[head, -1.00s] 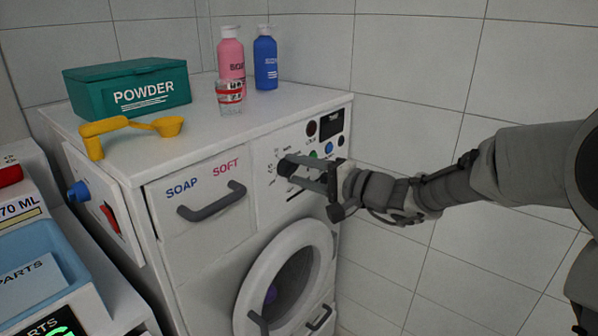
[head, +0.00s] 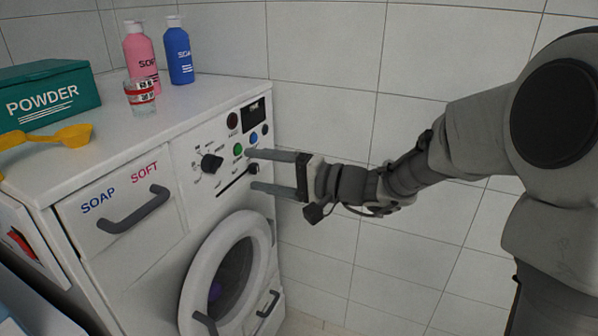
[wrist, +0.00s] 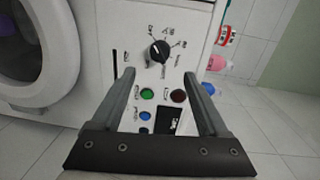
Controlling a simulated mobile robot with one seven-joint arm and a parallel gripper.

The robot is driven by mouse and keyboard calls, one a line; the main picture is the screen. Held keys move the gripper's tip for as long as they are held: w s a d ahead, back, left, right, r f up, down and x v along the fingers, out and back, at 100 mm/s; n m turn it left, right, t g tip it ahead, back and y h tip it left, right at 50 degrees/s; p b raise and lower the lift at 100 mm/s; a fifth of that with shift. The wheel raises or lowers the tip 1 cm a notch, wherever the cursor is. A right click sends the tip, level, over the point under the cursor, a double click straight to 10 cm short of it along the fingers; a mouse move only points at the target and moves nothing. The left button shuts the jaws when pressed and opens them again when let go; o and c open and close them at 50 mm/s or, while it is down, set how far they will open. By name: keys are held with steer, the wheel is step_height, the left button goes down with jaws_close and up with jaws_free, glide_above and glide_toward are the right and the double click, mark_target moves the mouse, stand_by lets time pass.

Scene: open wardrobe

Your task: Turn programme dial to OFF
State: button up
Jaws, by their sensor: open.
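The programme dial (head: 211,163) is a black knob on the washing machine's white front panel, ringed by small printed labels I cannot read. In the wrist view the dial (wrist: 160,51) sits beyond the fingertips, roughly centred between them. Its setting is too small to tell. My gripper (head: 251,170) is open and empty, in front of the panel to the right of the dial and apart from it. It also shows in the wrist view (wrist: 158,75), with both fingers spread.
Green (head: 238,149), blue (head: 253,139) and dark red (head: 232,120) buttons and a black display (head: 254,110) are near the dial. A slider knob (head: 253,168) lies behind the fingers. The drawer handle (head: 133,209) and round door (head: 194,262) protrude. Bottles and a glass stand on top.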

steer(key=p+v, duration=0.1)
steer(key=v, duration=0.7)
steer(key=shift+s+d, duration=0.15)
steer(key=shift+d, duration=0.2)
steer(key=shift+f, duration=0.1)
